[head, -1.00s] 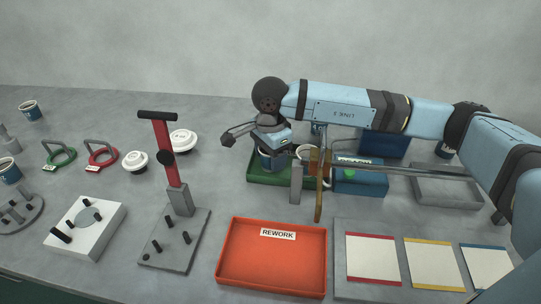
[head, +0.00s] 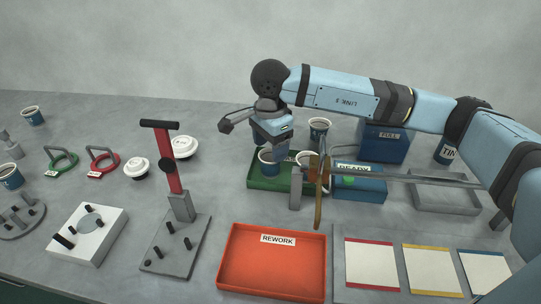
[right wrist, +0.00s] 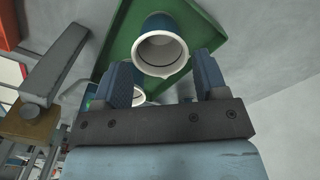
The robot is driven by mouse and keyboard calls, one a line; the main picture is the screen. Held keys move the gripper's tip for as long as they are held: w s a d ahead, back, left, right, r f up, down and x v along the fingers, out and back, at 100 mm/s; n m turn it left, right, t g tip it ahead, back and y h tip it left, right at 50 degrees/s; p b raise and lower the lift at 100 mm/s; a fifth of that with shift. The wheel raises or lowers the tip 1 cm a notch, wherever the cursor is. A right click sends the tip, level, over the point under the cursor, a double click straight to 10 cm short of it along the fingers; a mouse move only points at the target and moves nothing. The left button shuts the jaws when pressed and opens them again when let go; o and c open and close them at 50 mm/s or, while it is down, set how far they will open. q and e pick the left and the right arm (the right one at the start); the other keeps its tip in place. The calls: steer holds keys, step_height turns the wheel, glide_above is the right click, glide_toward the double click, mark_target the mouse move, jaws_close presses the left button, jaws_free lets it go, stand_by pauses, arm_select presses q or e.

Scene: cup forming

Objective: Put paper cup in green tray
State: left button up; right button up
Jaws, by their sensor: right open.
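The green tray (head: 262,183) lies in the middle of the table, and its green floor fills the top of the right wrist view (right wrist: 122,42). A blue paper cup (head: 267,168) with a white rim stands upright in it; the cup also shows in the right wrist view (right wrist: 161,48). A second cup (head: 304,159) is partly hidden behind a post and my arm. My right gripper (right wrist: 165,80) is open, with its fingers apart near the first cup's rim, holding nothing. In the head view it (head: 272,143) is above that cup. My left gripper is not in view.
An orange REWORK tray (head: 272,260) lies in front. A blue READY tray (head: 362,190) and a blue FULL bin (head: 385,146) are at right. A cup (head: 319,128) stands behind the green tray. A red-handled press (head: 170,165) and white lids (head: 185,146) are at left.

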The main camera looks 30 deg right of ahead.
step_height(320, 180, up, 7)
steer(key=shift+p, duration=0.45)
steer(key=shift+f, duration=0.15)
